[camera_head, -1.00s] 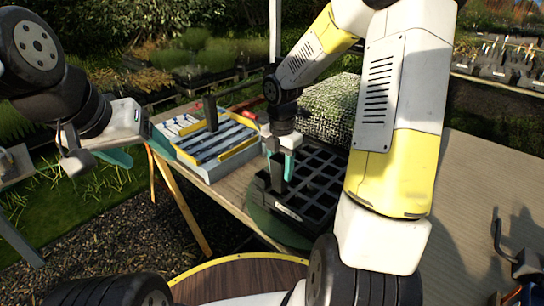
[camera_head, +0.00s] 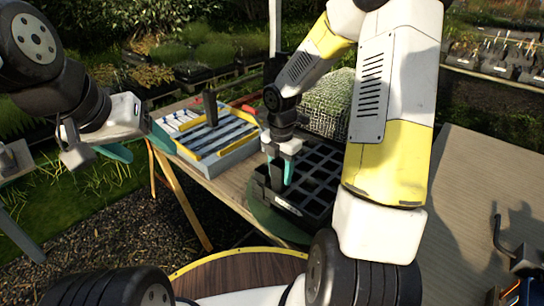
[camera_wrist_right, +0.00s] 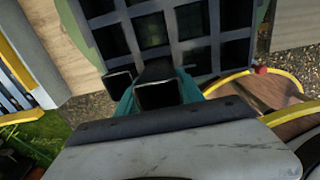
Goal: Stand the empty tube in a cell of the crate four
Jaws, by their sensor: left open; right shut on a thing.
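My right gripper (camera_head: 280,172) is shut on a dark square tube, with a teal finger on either side. In the right wrist view the tube's open square top (camera_wrist_right: 157,93) shows between the fingers. The black crate (camera_head: 293,212), divided into square cells, is under and beside this gripper; it also shows in the right wrist view (camera_wrist_right: 172,48). The tube is at the crate's near left part; its lower end is hidden, so I cannot tell if it is inside a cell. My left gripper (camera_head: 128,146) is open and empty, left of the table. No crate number is legible.
Another dark square opening (camera_wrist_right: 118,82) is left of the held tube. A grey tray with yellow rails (camera_head: 217,148) lies left of the crate, with a dark upright piece (camera_head: 210,108) on it. A wire-mesh block (camera_head: 328,104) stands behind the crate.

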